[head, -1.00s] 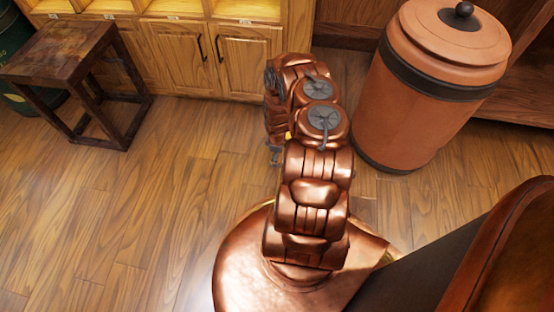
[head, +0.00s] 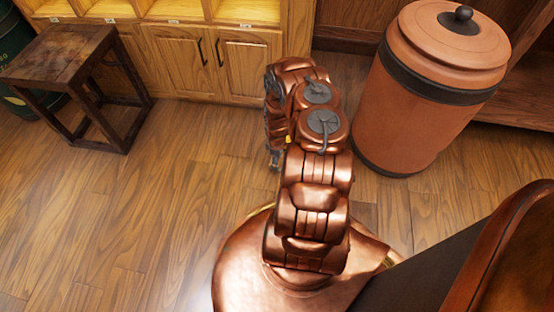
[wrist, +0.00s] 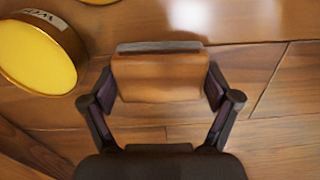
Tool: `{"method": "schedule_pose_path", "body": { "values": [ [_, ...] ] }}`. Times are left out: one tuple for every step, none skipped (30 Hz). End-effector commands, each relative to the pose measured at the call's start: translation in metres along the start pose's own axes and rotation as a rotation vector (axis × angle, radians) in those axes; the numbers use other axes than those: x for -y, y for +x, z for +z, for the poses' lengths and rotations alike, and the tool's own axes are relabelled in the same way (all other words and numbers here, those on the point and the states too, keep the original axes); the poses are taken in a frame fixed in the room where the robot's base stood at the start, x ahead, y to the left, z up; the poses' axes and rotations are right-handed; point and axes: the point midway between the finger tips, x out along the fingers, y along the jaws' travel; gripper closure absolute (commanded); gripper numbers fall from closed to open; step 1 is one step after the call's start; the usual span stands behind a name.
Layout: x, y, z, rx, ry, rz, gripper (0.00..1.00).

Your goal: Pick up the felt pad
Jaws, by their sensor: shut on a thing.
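A brown block with a grey strip along its far edge, which I take to be the felt pad (wrist: 158,76), is in the middle of the wrist view. My gripper (wrist: 160,90) is shut on it, with one dark finger at its left end and one at its right end. In the head view my gripper (head: 275,160) shows only as a small part below the copper arm, and the pad cannot be made out there. Whether the pad is clear of the floor is hard to tell.
A yellow round tin (wrist: 38,55) with a label lies left of the pad in the wrist view. A dark wooden stool (head: 75,60) stands at left, cabinets (head: 210,62) at the back, and a large terracotta jar (head: 425,110) at right. The plank floor (head: 150,200) at left is clear.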

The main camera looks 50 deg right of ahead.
Motion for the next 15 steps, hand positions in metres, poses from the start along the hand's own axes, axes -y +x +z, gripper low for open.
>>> {"method": "schedule_pose_path", "body": {
  "values": [
    [0.0, -0.003, 0.0, 0.0, 0.0, 0.001, 0.48],
    [0.0, -0.005, 0.0, 0.0, 0.0, 0.0, 0.48],
    [0.0, -0.008, 0.0, 0.0, 0.0, 0.001, 0.48],
    [-0.001, -0.011, 0.0, 0.0, 0.001, 0.001, 0.48],
    [-0.001, -0.014, 0.0, 0.0, 0.001, 0.001, 0.48],
    [-0.001, -0.019, 0.0, 0.0, 0.001, 0.001, 0.48],
    [-0.001, -0.023, 0.0, 0.0, 0.001, 0.001, 0.48],
    [-0.001, -0.026, 0.0, 0.0, 0.001, 0.001, 0.48],
    [-0.001, -0.031, 0.0, 0.0, 0.0, 0.002, 0.48],
    [-0.001, -0.035, 0.0, 0.0, 0.0, 0.002, 0.48],
    [-0.001, -0.04, 0.0, 0.0, 0.0, 0.002, 0.48],
    [0.003, -0.041, 0.003, 0.001, 0.002, 0.0, 0.48],
    [0.008, -0.04, 0.006, 0.002, 0.002, -0.002, 0.48],
    [0.012, -0.04, 0.008, 0.001, 0.002, -0.001, 0.48],
    [0.017, -0.041, 0.012, 0.0, 0.001, 0.0, 0.48]
  ]
}}
